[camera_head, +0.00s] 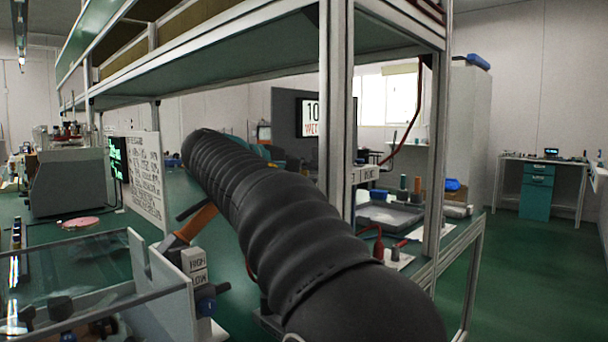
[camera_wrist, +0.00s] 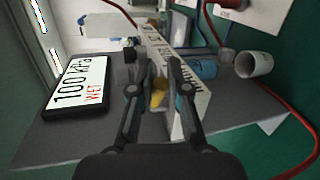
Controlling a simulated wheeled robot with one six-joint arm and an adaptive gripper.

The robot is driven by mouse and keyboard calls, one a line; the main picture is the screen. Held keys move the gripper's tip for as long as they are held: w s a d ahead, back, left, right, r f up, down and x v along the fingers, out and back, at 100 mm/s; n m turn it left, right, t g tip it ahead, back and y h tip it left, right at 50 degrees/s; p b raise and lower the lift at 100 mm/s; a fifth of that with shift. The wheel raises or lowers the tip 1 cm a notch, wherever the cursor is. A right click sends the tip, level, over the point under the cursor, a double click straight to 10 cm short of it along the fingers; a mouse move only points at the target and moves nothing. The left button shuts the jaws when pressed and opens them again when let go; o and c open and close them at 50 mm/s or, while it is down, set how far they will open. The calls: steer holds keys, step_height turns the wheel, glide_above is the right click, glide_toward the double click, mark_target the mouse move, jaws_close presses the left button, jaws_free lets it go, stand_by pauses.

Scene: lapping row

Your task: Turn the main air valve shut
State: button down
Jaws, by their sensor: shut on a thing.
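In the wrist view, my gripper (camera_wrist: 154,66) reaches over a grey panel, with its two dark fingers on either side of a small yellow part (camera_wrist: 158,92). The yellow part looks like the handle of the main air valve, and the gripper is shut on it. The fingers and a pale labelled strip cover much of the valve, so its turn angle cannot be told. A display (camera_wrist: 79,84) reading "100 kPa WET" is left of the fingers. In the head view, my black ribbed arm hides the gripper and the valve; part of the display (camera_head: 311,117) shows behind.
In the wrist view, a blue cylinder (camera_wrist: 203,68) and a white cup (camera_wrist: 253,64) are right of the fingers, and a red hose (camera_wrist: 292,107) curves past. In the head view, a frame post (camera_head: 337,100) stands close beside my arm. Green floor (camera_head: 530,270) is clear at right.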

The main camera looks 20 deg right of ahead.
steer(key=shift+d+n+t+y+b, duration=0.3)
steer(key=shift+n+t, duration=0.3)
steer(key=shift+t, duration=0.2)
steer(key=c, duration=1.1)
jaws_free()
steer(key=shift+c, duration=0.2)
steer(key=v, duration=1.2)
steer(key=shift+w, duration=0.1)
steer(key=shift+c, duration=0.2)
